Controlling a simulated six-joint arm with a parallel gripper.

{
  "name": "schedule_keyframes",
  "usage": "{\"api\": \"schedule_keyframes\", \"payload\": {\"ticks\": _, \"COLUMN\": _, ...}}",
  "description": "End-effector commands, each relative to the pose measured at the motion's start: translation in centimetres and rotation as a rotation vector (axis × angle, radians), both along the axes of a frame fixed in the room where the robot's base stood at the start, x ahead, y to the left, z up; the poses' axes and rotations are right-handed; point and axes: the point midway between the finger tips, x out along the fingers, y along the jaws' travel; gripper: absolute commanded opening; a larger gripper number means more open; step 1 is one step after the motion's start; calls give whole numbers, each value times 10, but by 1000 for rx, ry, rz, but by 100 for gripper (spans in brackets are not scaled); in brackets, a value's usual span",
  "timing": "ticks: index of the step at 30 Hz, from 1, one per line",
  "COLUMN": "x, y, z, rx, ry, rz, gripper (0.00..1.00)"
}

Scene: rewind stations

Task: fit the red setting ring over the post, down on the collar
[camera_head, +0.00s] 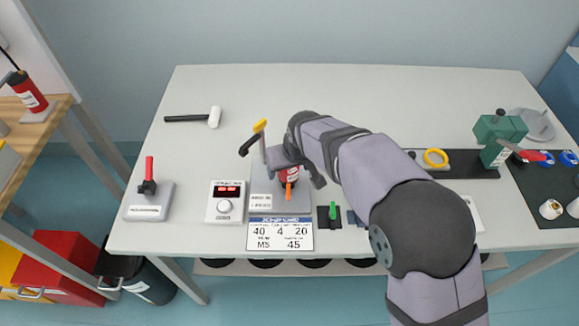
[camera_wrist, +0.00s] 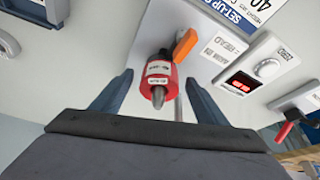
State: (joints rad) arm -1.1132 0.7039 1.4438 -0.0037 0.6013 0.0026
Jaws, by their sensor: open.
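The red setting ring (camera_wrist: 158,72) with white labels is around the post (camera_wrist: 158,98), whose grey tip sticks out through it. It also shows in the head view as a red part (camera_head: 289,173), partly hidden by my arm. A dark part (camera_wrist: 165,54) shows behind the ring at the post's base; I cannot tell whether the ring touches the collar. My gripper (camera_wrist: 159,78) is open, with one finger on each side of the ring and a visible gap to each. An orange lever (camera_wrist: 185,45) stands beside the ring.
A yellow-tipped lever (camera_head: 260,126) rises at the station's left. A display box (camera_head: 226,203) and a red-handled switch (camera_head: 149,195) stand to its left, a green switch (camera_head: 332,212) to its right. A mallet (camera_head: 214,117) lies behind. The back middle of the table is clear.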

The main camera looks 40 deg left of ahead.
Motion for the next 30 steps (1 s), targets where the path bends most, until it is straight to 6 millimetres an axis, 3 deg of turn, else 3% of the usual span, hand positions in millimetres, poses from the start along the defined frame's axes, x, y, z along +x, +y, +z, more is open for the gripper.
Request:
{"api": "schedule_keyframes", "payload": {"ticks": 18, "x": -11, "y": -23, "z": 62, "rx": 2, "ry": -1, "rz": 0, "gripper": 67}}
{"api": "schedule_keyframes", "payload": {"ticks": 30, "x": -12, "y": -24, "z": 67, "rx": 1, "ry": 0, "rz": 0, "gripper": 67}}
